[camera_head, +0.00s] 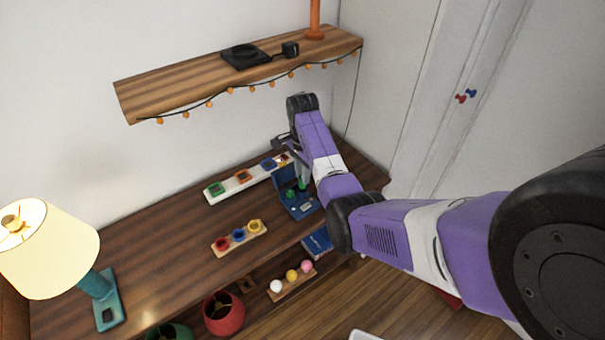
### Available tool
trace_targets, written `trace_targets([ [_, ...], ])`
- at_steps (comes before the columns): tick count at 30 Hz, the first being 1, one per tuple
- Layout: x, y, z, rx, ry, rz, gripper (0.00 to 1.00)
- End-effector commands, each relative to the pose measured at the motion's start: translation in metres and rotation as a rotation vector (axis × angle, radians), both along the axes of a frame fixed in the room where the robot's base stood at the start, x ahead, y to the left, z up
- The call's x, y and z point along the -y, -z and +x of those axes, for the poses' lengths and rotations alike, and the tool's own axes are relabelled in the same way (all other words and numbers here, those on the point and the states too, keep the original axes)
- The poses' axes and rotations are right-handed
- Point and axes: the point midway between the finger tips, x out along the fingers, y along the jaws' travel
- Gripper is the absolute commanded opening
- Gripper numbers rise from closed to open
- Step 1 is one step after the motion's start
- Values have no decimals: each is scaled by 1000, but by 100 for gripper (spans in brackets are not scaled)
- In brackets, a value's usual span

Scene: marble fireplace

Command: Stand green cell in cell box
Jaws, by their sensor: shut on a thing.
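The cell box (299,211) looks like the small blue open box on the wooden top, left of my forearm. Small green shapes show in it, too small to make out well. A slim green cell (302,183) appears upright over the box. My gripper (300,174) is above the box, partly hidden by my purple arm, and is shut on the green cell. I cannot tell whether the cell's lower end is inside the box or just above it.
A white strip with coloured blocks (232,187) lies behind and left of the box. A wooden holder with coloured cups (240,239) is in front of it. A lamp (48,248) stands far left. A wall shelf (180,90) overhangs the back.

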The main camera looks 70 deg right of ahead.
Motion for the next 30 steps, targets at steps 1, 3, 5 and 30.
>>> trace_targets([
  [1,0,2,0,0,0,0,0],
  [3,0,3,0,0,0,0,0],
  [5,0,5,0,0,0,0,0],
  [30,0,24,0,0,0,0,0],
])
